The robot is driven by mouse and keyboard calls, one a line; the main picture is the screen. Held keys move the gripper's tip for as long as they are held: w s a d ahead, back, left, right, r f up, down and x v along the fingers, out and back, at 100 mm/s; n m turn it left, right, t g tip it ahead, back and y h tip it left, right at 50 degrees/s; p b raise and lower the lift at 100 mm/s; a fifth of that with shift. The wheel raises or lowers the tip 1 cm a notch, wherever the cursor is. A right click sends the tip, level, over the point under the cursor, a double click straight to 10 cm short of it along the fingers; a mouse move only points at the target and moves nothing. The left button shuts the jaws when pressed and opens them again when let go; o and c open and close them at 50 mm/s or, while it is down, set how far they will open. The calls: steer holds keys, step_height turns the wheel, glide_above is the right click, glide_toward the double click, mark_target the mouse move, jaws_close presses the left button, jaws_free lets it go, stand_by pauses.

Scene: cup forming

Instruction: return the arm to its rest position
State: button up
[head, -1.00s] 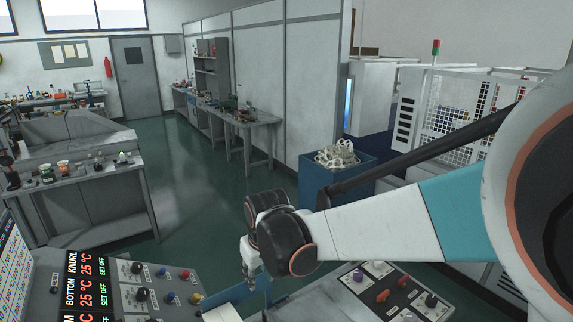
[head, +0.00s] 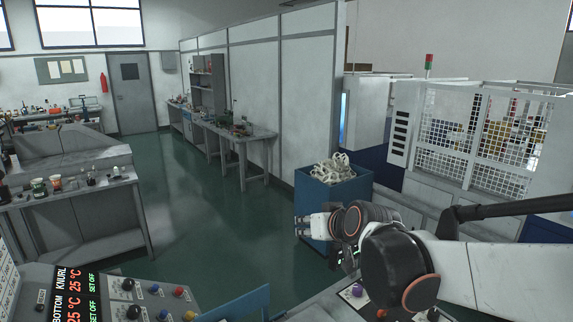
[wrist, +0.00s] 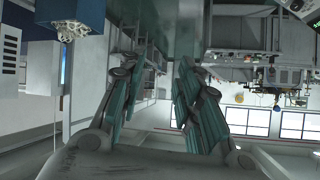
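My gripper (head: 306,226) is in the middle right of the head view, in front of the blue bin. It points to the left there, and nothing is seen in it. In the wrist view the two finger sets of my gripper (wrist: 153,72) stand apart with an empty gap between them. My arm reaches in from the right edge of the head view, folded low over the control panel. The wrist view shows the room upside down.
The blue bin (head: 325,190) of pale scrap stands behind my gripper. A control panel (head: 125,295) with knobs and red readouts is at the front left. A grey workbench (head: 75,205) is at left, a caged machine (head: 470,130) at right. The green floor (head: 205,215) between is clear.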

steer(key=s+d+f+g+h+b, duration=0.1)
steer(key=s+d+f+b, duration=0.3)
steer(key=s+f, duration=0.3)
steer(key=s+d+f+m+g+h+b, duration=0.1)
steer(key=s+d+f+b, duration=0.4)
steer(key=s, duration=0.6)
steer(key=s+d+f+m+g+h+b, duration=0.1)
steer(key=s+d+f+h+b, duration=0.1)
steer(key=s+d+f+b, duration=0.3)
steer(key=s+f, duration=0.4)
steer(key=f, duration=0.1)
steer(key=shift+g+b, duration=0.4)
steer(key=shift+s+f, duration=0.1)
